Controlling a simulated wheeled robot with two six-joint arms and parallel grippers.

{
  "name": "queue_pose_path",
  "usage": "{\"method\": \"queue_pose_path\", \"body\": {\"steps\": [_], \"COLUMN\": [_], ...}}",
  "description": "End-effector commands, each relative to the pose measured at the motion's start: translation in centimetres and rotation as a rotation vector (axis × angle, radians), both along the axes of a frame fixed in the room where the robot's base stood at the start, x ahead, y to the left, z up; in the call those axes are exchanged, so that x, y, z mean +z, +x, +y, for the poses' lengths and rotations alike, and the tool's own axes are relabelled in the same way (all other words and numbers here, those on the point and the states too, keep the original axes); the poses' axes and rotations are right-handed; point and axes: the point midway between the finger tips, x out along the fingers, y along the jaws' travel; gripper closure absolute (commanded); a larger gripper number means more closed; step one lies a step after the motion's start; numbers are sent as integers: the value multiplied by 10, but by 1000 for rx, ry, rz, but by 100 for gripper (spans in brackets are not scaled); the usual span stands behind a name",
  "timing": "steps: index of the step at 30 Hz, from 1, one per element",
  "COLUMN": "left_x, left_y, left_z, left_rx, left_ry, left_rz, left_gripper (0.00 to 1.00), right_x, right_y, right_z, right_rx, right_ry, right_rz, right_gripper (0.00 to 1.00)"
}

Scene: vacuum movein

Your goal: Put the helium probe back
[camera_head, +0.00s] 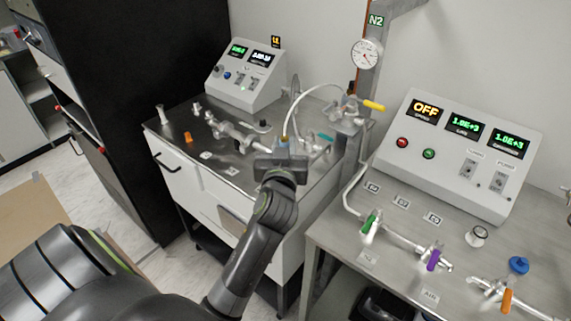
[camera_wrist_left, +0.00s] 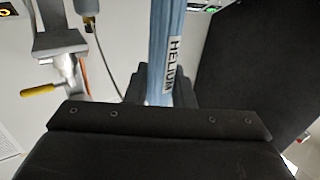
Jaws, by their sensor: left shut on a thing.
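The helium probe (camera_wrist_left: 165,52) is a blue rod with a white HELIUM label. In the left wrist view it stands nearly upright between the dark fingers of my left gripper (camera_wrist_left: 162,98). My left gripper (camera_head: 283,153) is shut on it. In the head view the gripper is in front of the steel top of the left cart (camera_head: 225,181), near the upright post. The gripper hides most of the probe there; a pale hose (camera_head: 309,92) loops from above it toward the post. My right gripper is in neither view.
A leak-detector box (camera_head: 244,88) stands at the back of the left cart, with metal fittings (camera_head: 236,132) before it. A yellow-handled valve (camera_head: 373,105) is by the N2 post (camera_head: 363,85). A black cabinet (camera_head: 139,100) stands left.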

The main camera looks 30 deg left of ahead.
Motion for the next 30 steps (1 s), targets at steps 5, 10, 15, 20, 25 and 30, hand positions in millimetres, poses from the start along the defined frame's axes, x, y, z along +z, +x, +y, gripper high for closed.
{"method": "queue_pose_path", "body": {"steps": [5, 10, 15, 20, 25, 30], "left_x": [-23, -40, -40, -43, -48, -48], "left_y": [0, 0, 0, 0, 0, 0], "left_z": [0, -1, -1, 0, 0, 0], "left_rx": [-1, -2, -2, -2, -2, -2], "left_ry": [-1, 0, 0, 0, 0, 0], "left_rz": [3, 0, -2, -2, -2, -1], "left_gripper": [100, 100, 100, 100, 100, 68], "right_x": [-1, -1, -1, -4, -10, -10], "right_y": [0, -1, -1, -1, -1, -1], "right_z": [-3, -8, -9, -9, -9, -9], "right_rx": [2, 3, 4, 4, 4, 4], "right_ry": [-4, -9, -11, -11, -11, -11], "right_rz": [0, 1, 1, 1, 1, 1], "right_gripper": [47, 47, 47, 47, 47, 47]}}
